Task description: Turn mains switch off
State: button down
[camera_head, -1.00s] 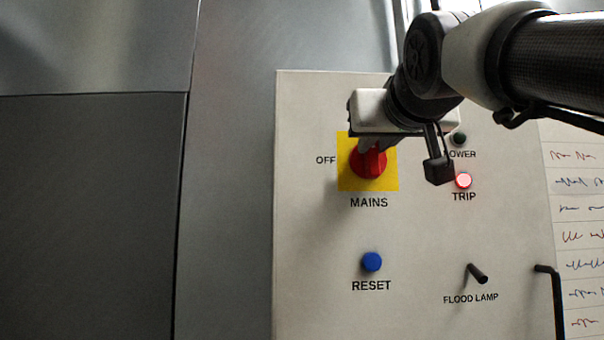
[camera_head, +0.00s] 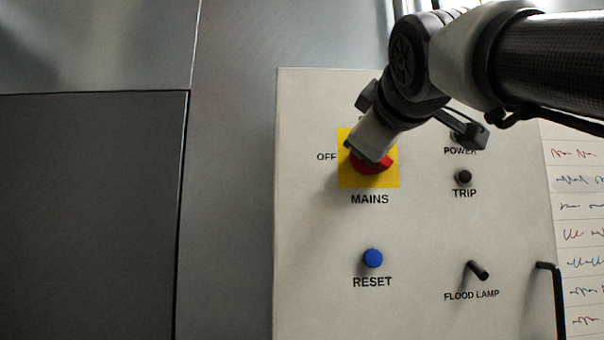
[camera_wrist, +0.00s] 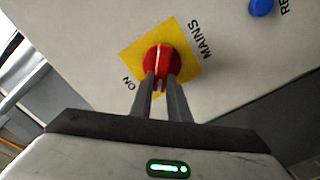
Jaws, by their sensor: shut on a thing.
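The red rotary mains switch (camera_head: 374,167) sits on a yellow square plate (camera_head: 391,180) on the pale panel, with OFF printed to its left and MAINS below it. My gripper (camera_head: 362,152) covers much of the switch in the head view. In the wrist view my gripper (camera_wrist: 160,78) has both fingers closed on the raised handle of the red switch (camera_wrist: 161,58). ON is readable beside the yellow plate (camera_wrist: 186,44) there. The trip lamp (camera_head: 463,177) is dark. The power lamp is hidden behind my wrist.
A blue reset button (camera_head: 372,258) is below the switch. A black flood lamp toggle (camera_head: 477,270) is at lower right, with a black handle (camera_head: 553,300) at the panel's right edge. A sheet with handwriting (camera_head: 575,210) hangs further right. The panel's left part is clear.

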jog(key=shift+a+f+n+p, duration=0.1)
jog(key=shift+f+n, duration=0.1)
jog(key=shift+n, duration=1.15)
jog(key=shift+a+f+n+p, duration=0.15)
jog(key=shift+f+n, duration=0.1)
jog(key=shift+n, duration=1.15)
jog(key=shift+f+n+p, duration=0.1)
jog(key=shift+f+n, duration=0.1)
jog(key=shift+n, duration=1.15)
jog(key=c, duration=1.7)
grip_release()
jog(key=shift+s, duration=0.15)
jog(key=s+b, duration=0.2)
jog(key=s, duration=1.5)
jog(key=shift+b, duration=0.4)
jog(key=shift+s, duration=0.1)
